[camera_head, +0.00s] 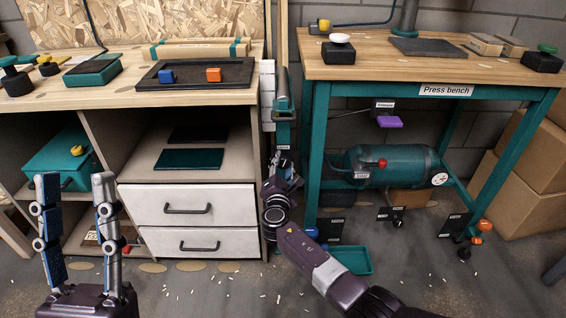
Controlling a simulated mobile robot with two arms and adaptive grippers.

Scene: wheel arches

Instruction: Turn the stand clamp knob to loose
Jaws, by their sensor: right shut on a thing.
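A teal upright stand (285,125) rises between the wooden cabinet and the press bench, with a grey clamp-like collar (284,103) around it. My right gripper (281,168) is at the lower part of this stand, its fingers closed. The stand clamp knob is not clearly visible; the fingers hide what they hold, and its turned position cannot be read. My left gripper (76,182) points upward in front of the cabinet at the lower left, its two fingers wide apart with nothing between them.
The cabinet (190,205) with two drawers is left of the stand. The press bench leg (316,150) stands close on its right. A teal tank (400,165) lies under the bench, and a teal tray (350,262) is on the floor beside my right arm.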

